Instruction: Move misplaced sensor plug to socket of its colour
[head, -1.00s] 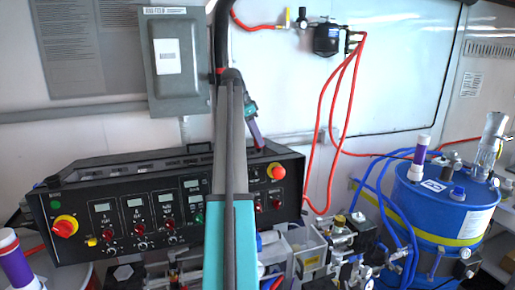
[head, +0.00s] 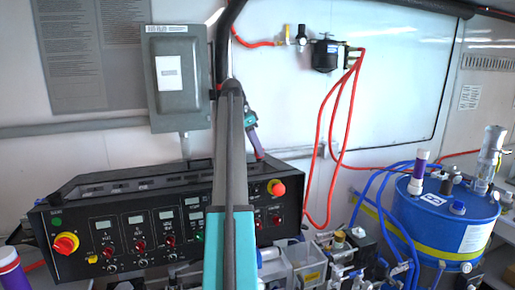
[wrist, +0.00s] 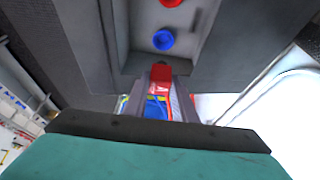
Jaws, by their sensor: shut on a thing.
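In the wrist view my gripper (wrist: 160,97) is shut on a red plug (wrist: 160,74), which shows between the fingers at their far end. Just beyond it is a grey recessed panel (wrist: 200,48). A blue ring-shaped socket (wrist: 163,40) sits on that panel, a short way above the plug in the picture. A red round socket (wrist: 171,2) is higher up, cut by the picture's top edge. The plug appears apart from both. In the head view my arm hides most of the work area, and I cannot make out the plug or the fingertips there.
A black control console (head: 150,230) stands below a grey electrical box (head: 180,78) on the wall. Red hoses (head: 330,140) hang from a black filter unit (head: 325,55). A blue drum (head: 450,225) stands at the right, with blue hoses beside it.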

